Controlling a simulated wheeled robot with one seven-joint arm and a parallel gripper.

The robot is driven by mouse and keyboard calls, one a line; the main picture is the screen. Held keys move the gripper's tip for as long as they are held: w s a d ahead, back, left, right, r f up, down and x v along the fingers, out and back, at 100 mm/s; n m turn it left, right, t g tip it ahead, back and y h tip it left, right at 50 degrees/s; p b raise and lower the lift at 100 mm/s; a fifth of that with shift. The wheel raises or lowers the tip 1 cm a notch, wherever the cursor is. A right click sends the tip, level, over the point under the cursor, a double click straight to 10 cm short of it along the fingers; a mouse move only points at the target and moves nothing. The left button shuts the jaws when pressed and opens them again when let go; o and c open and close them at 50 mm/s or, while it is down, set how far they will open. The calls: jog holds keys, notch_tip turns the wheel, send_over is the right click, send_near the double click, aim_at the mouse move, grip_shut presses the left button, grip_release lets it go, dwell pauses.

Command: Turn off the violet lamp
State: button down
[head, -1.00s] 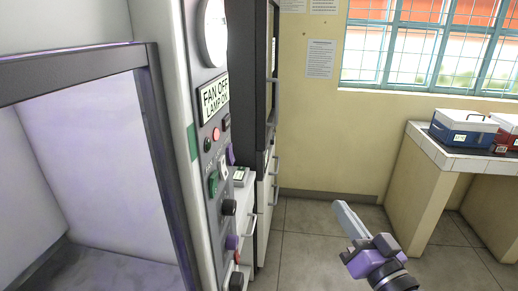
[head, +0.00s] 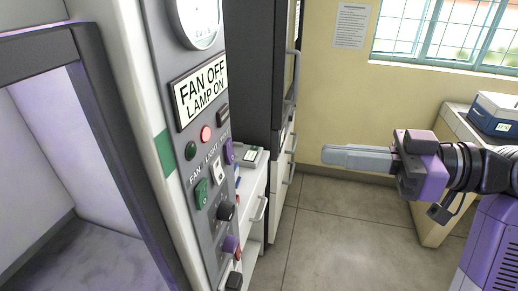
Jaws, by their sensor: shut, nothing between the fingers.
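The control panel (head: 200,150) is on the cabinet's side post, left of centre in the head view. Its display (head: 201,92) reads "FAN OFF LAMP ON". Below are a green rocker (head: 201,193) labelled FAN, a white rocker (head: 219,171) labelled LIGHT and a violet rocker (head: 228,152) seen at a steep angle, its label unreadable. A violet tint lies on the cabinet interior (head: 50,150); the lamp itself is out of view. My gripper (head: 328,155) is shut and empty, to the right of the panel and apart from it, its fingers pointing left.
A red indicator (head: 206,133) looks lit; a green one (head: 190,150) looks dark. A black knob (head: 226,211) and a violet knob (head: 230,245) sit lower. A white drawer unit (head: 255,200) and a dark tall cabinet (head: 258,80) stand behind. Floor (head: 330,240) is clear.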

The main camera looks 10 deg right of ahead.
aim_at(233, 157)
jog(key=shift+s+a+f+n+g, duration=0.1)
jog(key=shift+s+f+n+g, duration=0.2)
jog(key=shift+s+f+g, duration=0.1)
jog(key=shift+w+a, duration=0.1)
jog(key=p+x, duration=0.4)
jog(key=x, duration=0.8)
jog(key=shift+w+a, duration=0.2)
jog(key=shift+a, duration=0.15)
jog(key=shift+w+a+f, duration=0.2)
jog(key=shift+w+a, duration=0.05)
jog(key=shift+a, duration=0.2)
jog(key=shift+f, duration=0.1)
